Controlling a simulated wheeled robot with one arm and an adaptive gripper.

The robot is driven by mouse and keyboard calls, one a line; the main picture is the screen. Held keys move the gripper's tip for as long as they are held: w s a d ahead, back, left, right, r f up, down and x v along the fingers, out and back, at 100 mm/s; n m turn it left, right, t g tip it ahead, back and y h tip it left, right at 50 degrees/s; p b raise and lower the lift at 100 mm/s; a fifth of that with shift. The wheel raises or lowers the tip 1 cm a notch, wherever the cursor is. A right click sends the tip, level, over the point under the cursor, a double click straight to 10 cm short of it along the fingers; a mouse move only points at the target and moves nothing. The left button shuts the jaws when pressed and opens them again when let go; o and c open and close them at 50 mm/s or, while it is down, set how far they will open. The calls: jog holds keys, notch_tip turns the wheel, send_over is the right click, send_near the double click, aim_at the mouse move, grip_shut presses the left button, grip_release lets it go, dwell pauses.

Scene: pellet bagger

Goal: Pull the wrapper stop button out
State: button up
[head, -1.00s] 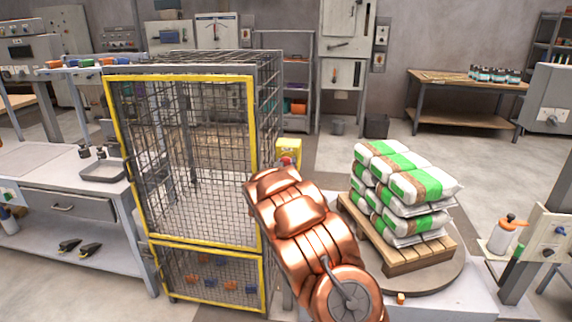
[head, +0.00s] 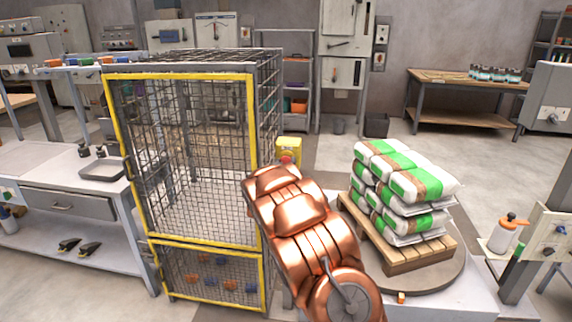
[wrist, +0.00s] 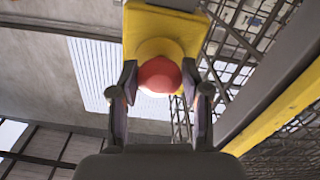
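The wrapper stop button is a red round head (wrist: 159,76) on a yellow box (wrist: 160,38) in the wrist view. In the head view the yellow box (head: 289,149) stands just right of the cage, with the red button (head: 286,160) partly hidden behind my arm. My gripper (wrist: 160,82) is open, with one dark finger on each side of the red head. The fingertips are level with the button and very close to its sides. Whether they touch it I cannot tell. In the head view my copper-coloured arm hides the gripper.
A wire cage with a yellow frame (head: 253,165) stands close on the left of my arm. Its yellow bar (wrist: 285,108) crosses the right of the wrist view. Stacked bags (head: 425,183) lie on a wooden pallet (head: 405,262) to the right. Open floor lies behind.

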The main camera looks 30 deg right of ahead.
jog(key=shift+o, duration=0.9)
jog(key=shift+a, duration=0.15)
jog(key=shift+o, duration=1.2)
jog(key=shift+s, duration=0.1)
jog(key=v, duration=1.1)
jog(key=shift+s+a, duration=0.2)
jog(key=shift+s, duration=0.15)
